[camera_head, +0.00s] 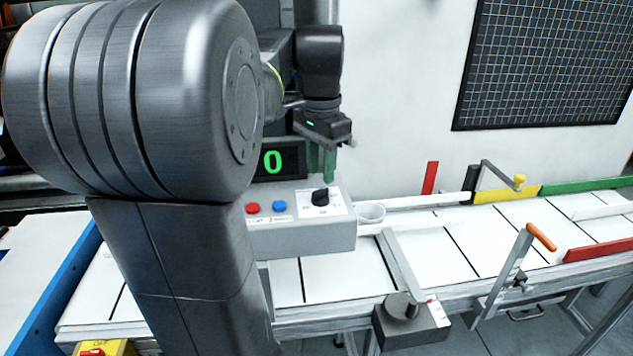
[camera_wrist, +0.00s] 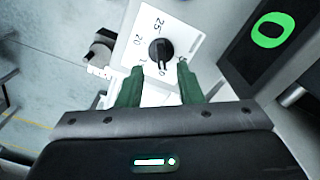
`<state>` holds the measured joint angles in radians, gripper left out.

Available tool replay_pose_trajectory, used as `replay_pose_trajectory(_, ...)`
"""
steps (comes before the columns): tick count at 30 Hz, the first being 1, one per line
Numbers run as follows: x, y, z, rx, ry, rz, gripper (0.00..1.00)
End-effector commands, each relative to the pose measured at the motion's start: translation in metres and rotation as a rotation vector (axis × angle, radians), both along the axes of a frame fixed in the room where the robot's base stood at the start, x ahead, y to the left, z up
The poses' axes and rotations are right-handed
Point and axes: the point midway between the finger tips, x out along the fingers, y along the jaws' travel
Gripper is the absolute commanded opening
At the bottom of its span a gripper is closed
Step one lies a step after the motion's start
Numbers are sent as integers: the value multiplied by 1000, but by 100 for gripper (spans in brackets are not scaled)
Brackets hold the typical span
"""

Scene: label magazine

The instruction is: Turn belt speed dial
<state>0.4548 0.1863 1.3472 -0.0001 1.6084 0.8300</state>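The belt speed dial is a black knob (camera_head: 320,196) on a white scale plate on top of a grey control box (camera_head: 300,236). In the wrist view the knob (camera_wrist: 160,51) shows with numbers such as 20 and 25 around it. My gripper (camera_head: 322,165) is above the box, near the knob. Its two green fingers (camera_wrist: 158,80) are apart, with a gap between them. The knob appears just past the fingertips, in line with the gap, and the fingers do not visibly touch it. A display (camera_head: 275,161) reads a green 0.
A red button (camera_head: 252,208) and a blue button (camera_head: 279,206) sit on the box left of the dial. A white cup-like ring (camera_head: 370,212) is right of the box. A second dark knob (camera_head: 401,306) stands at the conveyor's front edge. An orange-handled lever (camera_head: 541,237) stands to the right.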

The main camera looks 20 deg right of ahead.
Motion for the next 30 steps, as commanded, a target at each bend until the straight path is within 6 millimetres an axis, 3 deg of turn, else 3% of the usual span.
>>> replay_pose_trajectory(3, 0, 0, -21, 1, 2, 1, 33)
replay_pose_trajectory(9, 0, 0, -41, 1, 1, 1, 33)
replay_pose_trajectory(18, 0, 0, -44, 0, 0, 2, 33)
replay_pose_trajectory(19, 0, 0, -44, 0, 0, 2, 31)
replay_pose_trajectory(24, 0, 0, -44, 0, 0, 2, 0)
replay_pose_trajectory(30, 0, 0, -44, 0, 0, 5, 0)
